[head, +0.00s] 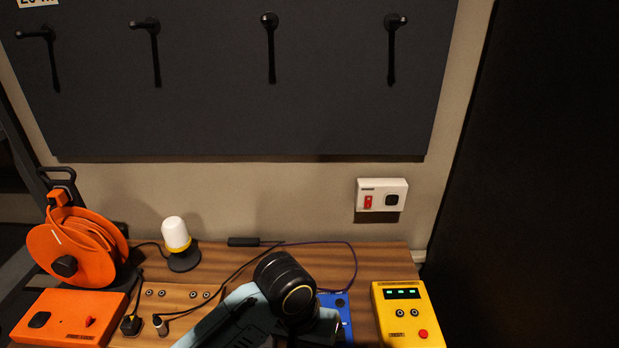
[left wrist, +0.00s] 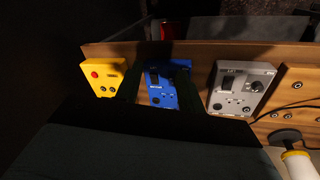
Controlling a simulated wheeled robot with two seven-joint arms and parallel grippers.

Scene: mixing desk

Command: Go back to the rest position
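My left arm enters at the bottom of the head view, with its black round joint over the desk in front of a blue box (head: 340,312). I see nothing held. My right gripper is in neither view.
The wooden desk (head: 215,262) carries an orange cable reel (head: 95,235), an orange box (head: 65,318), a white-topped lamp (head: 175,233) and a yellow box (head: 402,312). A grey box (left wrist: 238,90) shows in the left wrist view. Cables cross the desk. A dark pegboard (head: 210,110) hangs behind.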

